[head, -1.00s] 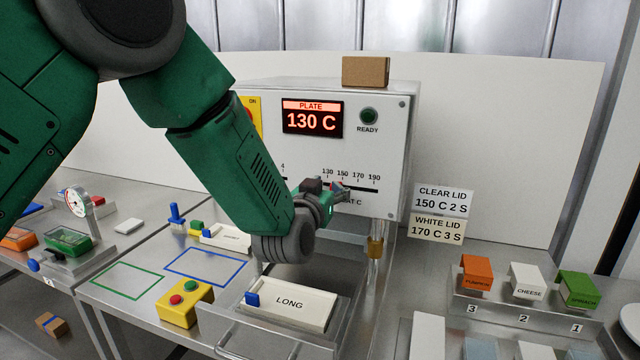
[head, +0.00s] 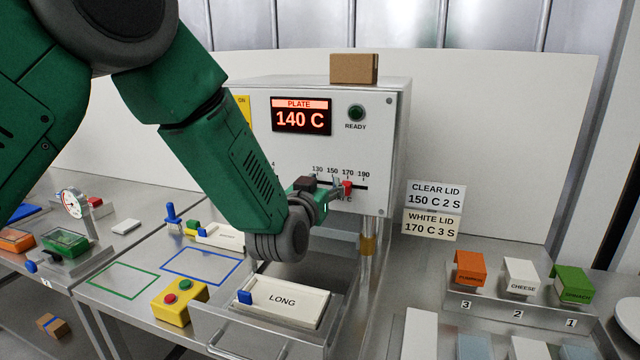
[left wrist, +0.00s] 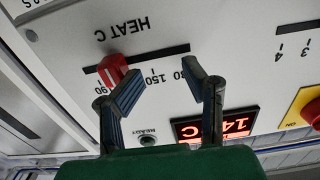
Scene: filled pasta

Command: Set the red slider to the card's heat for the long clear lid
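The red slider (head: 348,188) sits in the heat slot of the grey machine, near the 170 mark. In the left wrist view the slider (left wrist: 112,68) is just outside one finger, close against it; I cannot tell if they touch. My left gripper (left wrist: 165,70) is open, its fingers apart in front of the heat scale with nothing between them; the head view shows it (head: 331,191) left of the slider. The plate display (head: 301,117) reads 140 C. The clear lid card (head: 436,194) reads 150 C 2 S. My right gripper is not in view.
A box labelled LONG (head: 285,302) lies in the drawer below the machine. A yellow button box (head: 180,302) stands left of it. Orange, white and green blocks stand at right.

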